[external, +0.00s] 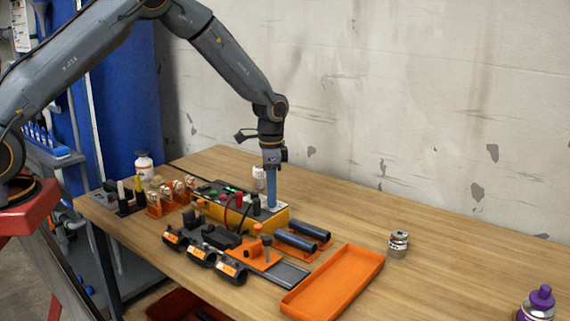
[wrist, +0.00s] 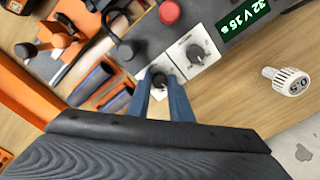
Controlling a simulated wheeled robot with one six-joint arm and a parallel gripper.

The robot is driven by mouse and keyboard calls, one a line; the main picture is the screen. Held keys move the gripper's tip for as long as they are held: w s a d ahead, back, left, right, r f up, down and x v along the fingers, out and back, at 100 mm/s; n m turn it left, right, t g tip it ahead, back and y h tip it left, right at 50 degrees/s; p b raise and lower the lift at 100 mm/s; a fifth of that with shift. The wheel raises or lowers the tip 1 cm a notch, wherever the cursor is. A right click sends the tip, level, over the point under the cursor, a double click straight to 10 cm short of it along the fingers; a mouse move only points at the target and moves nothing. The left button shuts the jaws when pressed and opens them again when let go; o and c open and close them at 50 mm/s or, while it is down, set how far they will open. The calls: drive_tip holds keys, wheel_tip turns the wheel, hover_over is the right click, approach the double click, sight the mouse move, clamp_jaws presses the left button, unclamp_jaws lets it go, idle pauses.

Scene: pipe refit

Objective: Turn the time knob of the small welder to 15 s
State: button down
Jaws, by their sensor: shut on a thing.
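The small welder (external: 240,210), an orange-yellow box with a dark top, stands on the bench under my arm. In the wrist view, its panel has two dark knobs on white plates: a free knob (wrist: 195,53) and a nearer black knob (wrist: 158,79). The plate markings are too small to read. My gripper (external: 272,204) points straight down at the right end of the panel. In the wrist view its blue fingers (wrist: 167,84) are shut on the nearer knob and partly hide it.
A red knob (wrist: 169,12) and cables lie close to the fingers. Black pipes (external: 303,238), clamps (external: 202,253) and an orange tray (external: 335,282) lie in front. A white ribbed object (wrist: 287,80) stands behind the welder. A jar (external: 398,242) stands right; the bench there is mostly clear.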

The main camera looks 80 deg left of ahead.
drive_tip(key=shift+m, duration=0.6)
drive_tip(key=c, duration=1.6)
unclamp_jaws()
drive_tip(key=shift+r, duration=0.1)
wheel_tip(320, 180, up, 7)
drive_tip(key=shift+r+b, duration=0.15)
drive_tip(key=shift+b, duration=0.95)
drive_tip(key=shift+r, duration=0.15)
